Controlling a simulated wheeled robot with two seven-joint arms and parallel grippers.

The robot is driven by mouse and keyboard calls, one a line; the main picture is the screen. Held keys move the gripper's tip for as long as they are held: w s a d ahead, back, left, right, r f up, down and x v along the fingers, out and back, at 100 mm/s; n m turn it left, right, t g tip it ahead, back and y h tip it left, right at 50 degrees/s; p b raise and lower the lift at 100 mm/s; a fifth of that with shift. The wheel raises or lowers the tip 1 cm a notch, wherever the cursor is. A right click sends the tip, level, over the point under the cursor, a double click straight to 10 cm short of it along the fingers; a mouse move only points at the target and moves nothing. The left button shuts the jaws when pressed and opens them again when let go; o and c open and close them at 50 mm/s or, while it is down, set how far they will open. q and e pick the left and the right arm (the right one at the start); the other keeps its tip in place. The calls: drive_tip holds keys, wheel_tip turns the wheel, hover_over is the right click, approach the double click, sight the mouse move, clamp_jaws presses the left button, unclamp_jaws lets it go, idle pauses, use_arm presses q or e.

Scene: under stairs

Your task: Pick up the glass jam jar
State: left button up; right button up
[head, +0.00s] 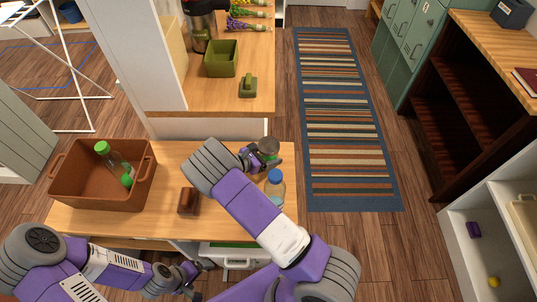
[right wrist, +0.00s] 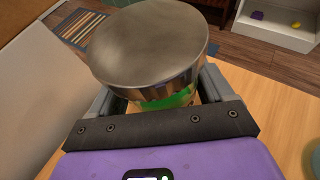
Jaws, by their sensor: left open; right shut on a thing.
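The glass jam jar (head: 268,147) is at the back right of the wooden table, partly hidden by my right gripper (head: 258,158). In the right wrist view the jar (right wrist: 150,45) shows a broad grey metal lid and a green band below it. The right gripper's fingers stand on both sides of the jar below its lid and are shut on it. I cannot tell whether the jar's base touches the table. My left gripper (head: 200,276) is open and empty, low at the table's front edge, away from the jar.
A bottle with a blue cap (head: 275,190) stands close to my right forearm. A brown crate (head: 75,198) with a green-capped bottle (head: 118,167) is at the left. A small dark brown block (head: 188,201) lies mid-table. A raised shelf (head: 200,98) stands behind.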

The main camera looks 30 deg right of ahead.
drive_tip(key=shift+r, duration=0.2)
drive_tip(key=shift+r+p, duration=1.15)
drive_tip(key=shift+r, duration=3.65)
drive_tip(key=o, duration=0.6)
drive_tip(key=c, duration=1.1)
drive_tip(key=shift+o, duration=0.2)
